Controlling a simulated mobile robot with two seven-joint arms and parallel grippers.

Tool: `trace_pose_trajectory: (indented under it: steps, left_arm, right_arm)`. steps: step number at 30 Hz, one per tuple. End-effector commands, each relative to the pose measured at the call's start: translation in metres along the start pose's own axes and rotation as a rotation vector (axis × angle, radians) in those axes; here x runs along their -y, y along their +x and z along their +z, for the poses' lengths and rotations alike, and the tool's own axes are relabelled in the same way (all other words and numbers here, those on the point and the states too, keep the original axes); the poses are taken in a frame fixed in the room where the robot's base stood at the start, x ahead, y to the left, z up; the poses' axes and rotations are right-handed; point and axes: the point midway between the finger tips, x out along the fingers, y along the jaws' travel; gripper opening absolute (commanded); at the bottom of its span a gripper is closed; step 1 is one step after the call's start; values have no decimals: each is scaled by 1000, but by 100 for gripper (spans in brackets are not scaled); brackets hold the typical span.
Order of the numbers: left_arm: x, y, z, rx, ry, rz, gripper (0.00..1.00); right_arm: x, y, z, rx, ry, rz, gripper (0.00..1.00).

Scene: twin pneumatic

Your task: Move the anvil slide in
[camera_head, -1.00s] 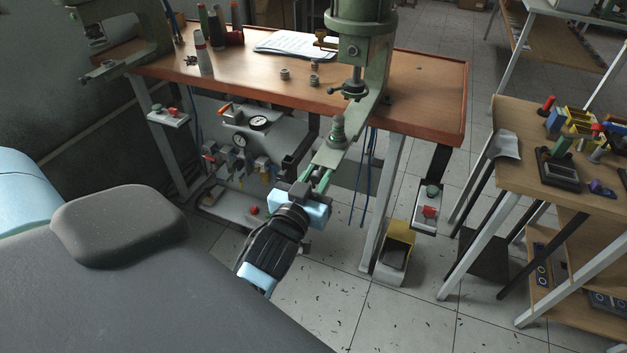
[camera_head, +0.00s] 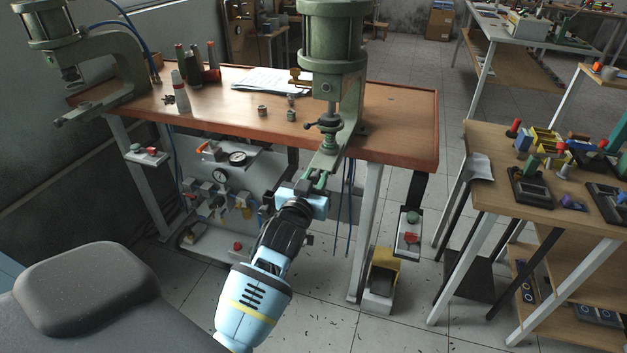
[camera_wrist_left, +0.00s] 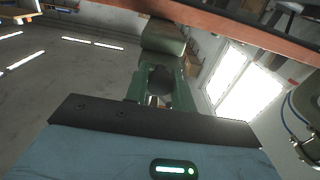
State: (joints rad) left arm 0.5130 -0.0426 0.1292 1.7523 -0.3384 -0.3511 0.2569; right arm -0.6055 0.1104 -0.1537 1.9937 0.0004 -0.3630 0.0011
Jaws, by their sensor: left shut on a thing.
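A green pneumatic press (camera_head: 331,60) stands at the front edge of the wooden workbench. Its green anvil slide (camera_head: 325,162) sticks out over the bench edge, with the round anvil (camera_head: 328,141) close under the press ram. My left gripper (camera_head: 313,187) is shut on the outer end of the slide. My right gripper is in neither view.
The workbench (camera_head: 390,125) carries small metal parts, bottles and papers. A second green press (camera_head: 105,75) stands at its left. Gauges and valves (camera_head: 225,170) hang below. A button box (camera_head: 408,232) hangs at the right, near another table (camera_head: 480,190).

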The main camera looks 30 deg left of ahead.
Motion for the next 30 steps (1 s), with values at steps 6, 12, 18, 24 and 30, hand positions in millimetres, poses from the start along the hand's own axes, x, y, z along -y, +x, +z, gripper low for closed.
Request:
trace_pose_trajectory:
  steps: [6, 12, 18, 24, 30]
  left_arm:
    - [0, 2, -3, -5, 0, -1, 47]
    - [-1, 1, -3, -5, -1, 2, 47]
    - [-3, 1, -2, -4, -3, 4, 47]
    - [-3, -4, -2, -3, -3, 5, 47]
    - [0, -29, -2, -4, -2, 1, 47]
  right_arm:
    - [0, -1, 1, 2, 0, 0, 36]
    - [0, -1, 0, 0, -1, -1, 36]
    - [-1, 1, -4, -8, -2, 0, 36]
    - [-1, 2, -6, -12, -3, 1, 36]
    - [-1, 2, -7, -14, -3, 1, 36]
